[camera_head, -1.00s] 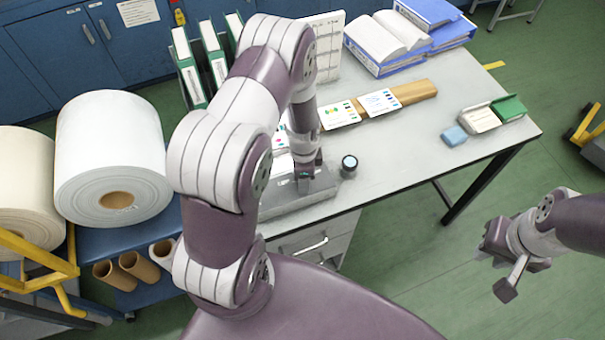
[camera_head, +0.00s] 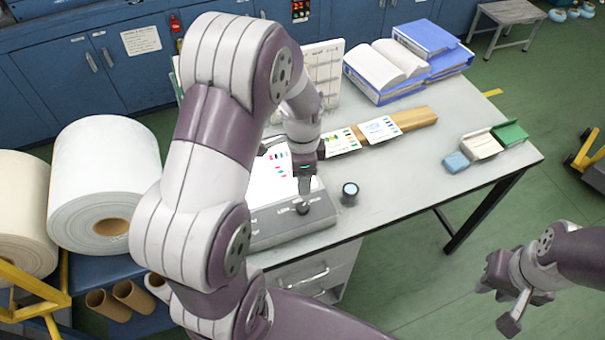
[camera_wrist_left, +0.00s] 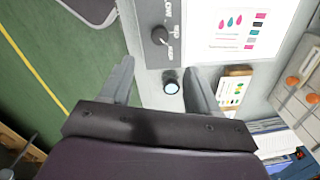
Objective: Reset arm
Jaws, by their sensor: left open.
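My left arm comes in from the left in the head view and bends down over the table. Its gripper (camera_head: 305,178) is just above the grey device (camera_head: 290,222), which has a dark knob (camera_head: 302,208). The knob (camera_wrist_left: 159,36) and a printed sheet (camera_wrist_left: 240,25) lie beyond the fingertips. A small round dark jar (camera_head: 349,193) stands right of the device. My right gripper (camera_head: 505,300) hangs at the lower right, its jaws apart and empty, clear of the table.
The table (camera_head: 400,180) also holds blue binders (camera_head: 430,40), a wooden board (camera_head: 415,118) with printed cards, a blue block (camera_head: 455,161) and a green-and-white box (camera_head: 481,145). Large rolls (camera_head: 105,180) stand at the left.

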